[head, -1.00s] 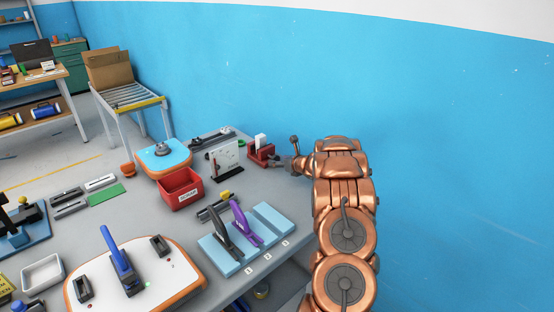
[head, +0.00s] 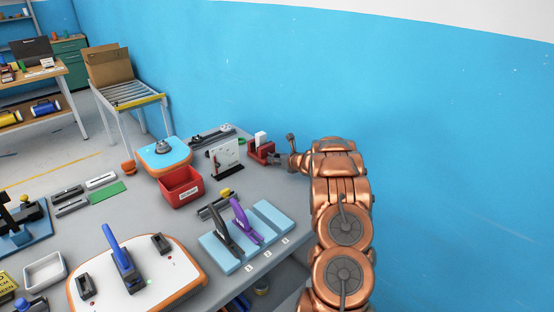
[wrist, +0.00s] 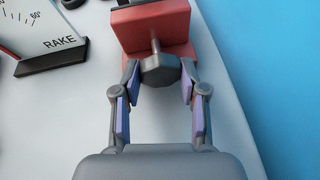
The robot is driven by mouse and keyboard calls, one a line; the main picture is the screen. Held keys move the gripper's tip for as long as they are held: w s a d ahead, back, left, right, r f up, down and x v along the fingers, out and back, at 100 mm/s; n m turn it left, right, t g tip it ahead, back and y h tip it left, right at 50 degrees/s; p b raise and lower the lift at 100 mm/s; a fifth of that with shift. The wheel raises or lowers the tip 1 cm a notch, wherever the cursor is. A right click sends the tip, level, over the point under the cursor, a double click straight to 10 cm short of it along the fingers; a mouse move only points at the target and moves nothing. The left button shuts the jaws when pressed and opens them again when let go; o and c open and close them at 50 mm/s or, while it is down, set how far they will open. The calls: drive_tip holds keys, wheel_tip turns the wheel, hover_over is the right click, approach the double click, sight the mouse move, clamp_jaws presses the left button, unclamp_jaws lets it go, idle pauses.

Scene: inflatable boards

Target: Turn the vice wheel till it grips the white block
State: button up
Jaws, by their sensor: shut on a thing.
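The red vice (head: 261,152) stands at the far right of the bench by the blue wall. The white block (head: 260,138) stands upright at the vice in the head view; whether the jaws touch it cannot be told. In the wrist view the red vice body (wrist: 155,28) is at the top, with its grey faceted wheel (wrist: 160,70) on a short shaft toward me. My gripper (wrist: 159,78) is shut on the wheel, one finger on each side. In the head view my gripper (head: 281,160) is small and partly hidden by my wrist.
A white board marked RAKE (wrist: 40,35) stands left of the vice on a dark base. A red bin (head: 181,188), a blue slotted rack (head: 275,215) with tools and a white-topped panel (head: 185,272) stand nearer. The blue wall is close on the right.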

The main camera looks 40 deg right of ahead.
drive_tip(key=shift+c, duration=1.4)
drive_tip(key=shift+r, duration=0.1)
drive_tip(key=shift+d+r+m+y+p, duration=0.15)
drive_tip(key=shift+m+y+p, duration=0.2)
drive_tip(key=shift+p, duration=0.3)
drive_tip(key=shift+m+y+p, duration=0.85)
drive_tip(key=shift+m+p, duration=0.05)
drive_tip(key=shift+m, duration=0.35)
drive_tip(key=shift+f+m+y, duration=0.2)
drive_tip(key=shift+m+y, duration=0.2)
drive_tip(key=shift+m, duration=0.5)
drive_tip(key=shift+r+y, duration=0.1)
drive_tip(key=shift+y, duration=0.2)
